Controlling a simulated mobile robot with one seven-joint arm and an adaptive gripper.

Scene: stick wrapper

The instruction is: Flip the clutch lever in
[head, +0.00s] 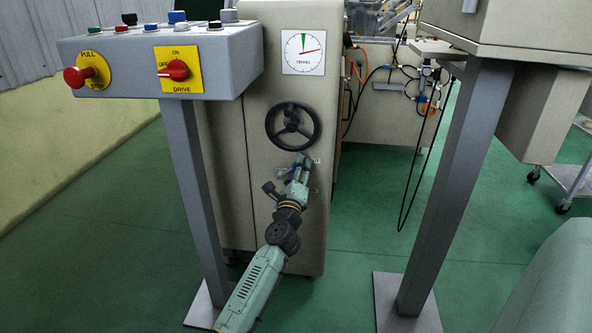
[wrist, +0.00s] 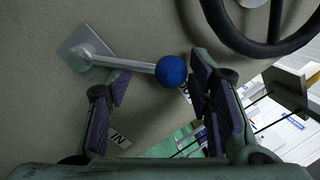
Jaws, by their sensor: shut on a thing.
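The clutch lever shows in the wrist view as a metal rod (wrist: 128,63) with a blue ball knob (wrist: 171,71). It runs from a square pivot plate (wrist: 88,54) at the left to the knob at the right. My gripper (wrist: 160,80) is shut on the lever, its purple-padded fingers on either side of the knob end. The knob is close against the right finger. An "IN" label (wrist: 119,138) lies below on the panel. Another label by the knob is mostly hidden. In the head view my gripper (head: 301,166) is at the machine front and hides most of the lever.
A black handwheel (head: 293,126) sits just above my gripper, and its rim (wrist: 240,30) shows close by in the wrist view. A control box (head: 225,75) on a grey post stands left. Another grey post (head: 455,180) stands right. Green floor (head: 365,220) is open between.

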